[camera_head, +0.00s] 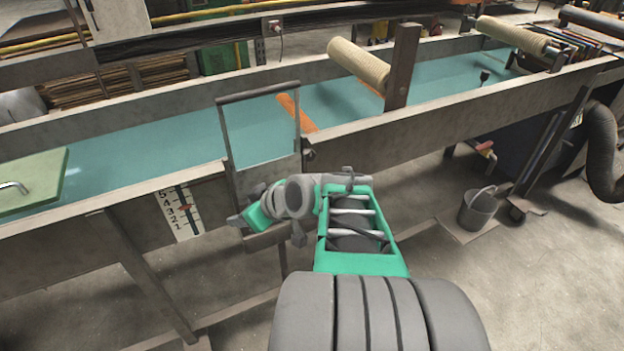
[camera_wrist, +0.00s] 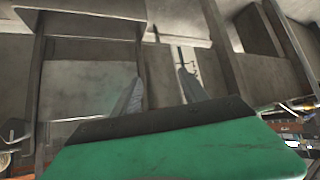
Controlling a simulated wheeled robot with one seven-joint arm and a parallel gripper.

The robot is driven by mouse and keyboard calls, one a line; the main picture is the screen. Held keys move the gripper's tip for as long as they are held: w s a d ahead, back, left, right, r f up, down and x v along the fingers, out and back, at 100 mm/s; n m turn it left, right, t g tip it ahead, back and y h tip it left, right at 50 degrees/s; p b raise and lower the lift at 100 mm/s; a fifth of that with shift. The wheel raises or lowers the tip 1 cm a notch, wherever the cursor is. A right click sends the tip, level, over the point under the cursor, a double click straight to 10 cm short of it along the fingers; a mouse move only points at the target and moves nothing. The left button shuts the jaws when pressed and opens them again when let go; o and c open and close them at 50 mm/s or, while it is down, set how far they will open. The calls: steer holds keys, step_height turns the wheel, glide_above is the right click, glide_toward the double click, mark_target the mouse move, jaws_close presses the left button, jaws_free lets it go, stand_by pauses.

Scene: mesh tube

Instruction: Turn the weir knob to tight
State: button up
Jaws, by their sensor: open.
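The weir is a grey metal gate (camera_head: 262,178) with an upright frame, set in the near side of the long trough. A small dark knob-like part (camera_head: 308,153) sits at the gate's right edge; I cannot tell for sure that it is the weir knob. A white scale plate (camera_head: 181,210) with a red pointer is left of the gate. My gripper (camera_head: 246,213) is in front of the gate's lower part, partly hidden by my wrist. In the wrist view, my gripper (camera_wrist: 160,76) has its two fingers apart with nothing between them, facing grey metal panels. No knob is clear there.
The trough (camera_head: 420,122) holds blue-green liquid and crosses the view. A green board (camera_head: 35,180) lies at its left end. A ribbed roller (camera_head: 358,65) and a brown post (camera_head: 403,65) stand right of the gate. A bucket (camera_head: 477,210) is on the floor at right.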

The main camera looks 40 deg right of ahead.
steer(key=d+f+m+t+h+b, duration=0.15)
steer(key=d+t+b, duration=0.35)
steer(key=d, duration=0.5)
steer(key=m+t+h+b, duration=0.1)
steer(key=t+h+b, duration=0.15)
steer(key=h, duration=0.35)
glide_toward(311, 157)
steer(key=w, duration=0.2)
steer(key=shift+t+y, duration=0.25)
steer(key=x, duration=0.5)
steer(key=p+x, duration=0.1)
steer(key=x, duration=0.1)
steer(key=shift+w+d+f, duration=0.2)
steer(key=shift+d, duration=0.25)
steer(key=shift+c, duration=0.3)
jaws_close()
